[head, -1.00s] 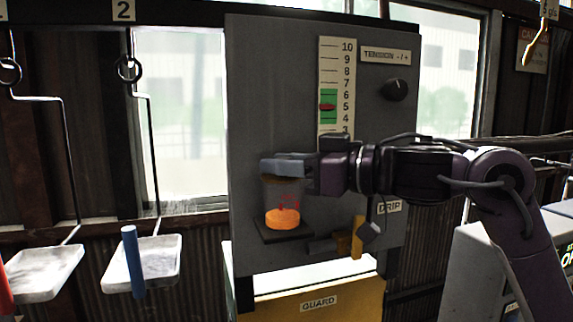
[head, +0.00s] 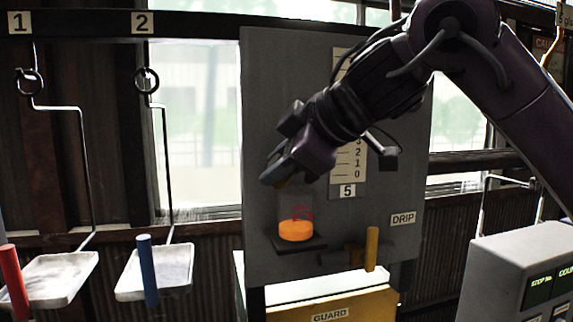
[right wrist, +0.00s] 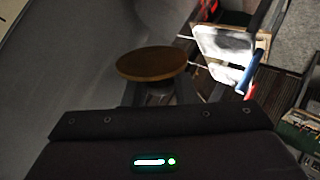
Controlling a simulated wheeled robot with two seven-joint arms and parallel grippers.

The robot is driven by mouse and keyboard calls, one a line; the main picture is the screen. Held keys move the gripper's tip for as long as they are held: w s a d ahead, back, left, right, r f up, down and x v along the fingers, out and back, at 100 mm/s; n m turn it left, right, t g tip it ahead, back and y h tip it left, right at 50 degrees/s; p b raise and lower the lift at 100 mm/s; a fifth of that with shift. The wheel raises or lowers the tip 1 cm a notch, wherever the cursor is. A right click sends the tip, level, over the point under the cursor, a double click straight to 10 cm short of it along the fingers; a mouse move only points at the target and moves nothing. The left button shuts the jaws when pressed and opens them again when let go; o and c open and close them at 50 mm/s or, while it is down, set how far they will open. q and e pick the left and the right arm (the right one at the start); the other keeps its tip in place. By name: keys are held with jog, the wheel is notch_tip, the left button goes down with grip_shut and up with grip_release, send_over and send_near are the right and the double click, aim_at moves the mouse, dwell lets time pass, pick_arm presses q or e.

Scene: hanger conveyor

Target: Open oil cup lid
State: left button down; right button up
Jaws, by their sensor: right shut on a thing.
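The oil cup (head: 296,212) is a clear cup with orange oil in its bottom, on a small dark shelf on the grey panel. My right gripper (head: 284,176) comes down from the upper right, tilted, at the cup's upper left. In the right wrist view, a round brown lid (right wrist: 152,63) sits at the fingertips, and the gripper is shut on it. In the head view the gripper mostly hides the lid; I cannot tell whether it touches the cup's rim. My left gripper is not in view.
The grey panel (head: 262,110) carries a scale (head: 347,165), a DRIP label (head: 403,219) and a yellow handle (head: 371,248). A yellow GUARD box (head: 365,305) is below. Hanging trays (head: 172,268) are left; a grey control box (head: 520,250) is right.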

jog(key=h, duration=0.1)
jog(key=a+n+h, duration=0.1)
jog(key=h, duration=0.1)
jog(key=a+n+h, duration=0.1)
jog(key=shift+s+f+t, duration=0.15)
jog(key=shift+s+t, duration=0.2)
jog(key=shift+t, duration=0.05)
jog(key=n+h, duration=0.1)
jog(key=a+h, duration=0.1)
jog(key=shift+s+f+n+t+h, duration=0.2)
jog(key=shift+f+n+t+h, duration=0.2)
jog(key=shift+s+a+f+n+t+h, duration=0.1)
jog(key=shift+a+f+n+t+h, duration=0.25)
jog(key=shift+n+h, duration=0.4)
jog(key=shift+f+h, duration=0.1)
jog(key=shift+h, duration=0.15)
jog(key=o, duration=0.7)
jog(key=shift+o, duration=1.3)
jog(key=shift+w, duration=0.25)
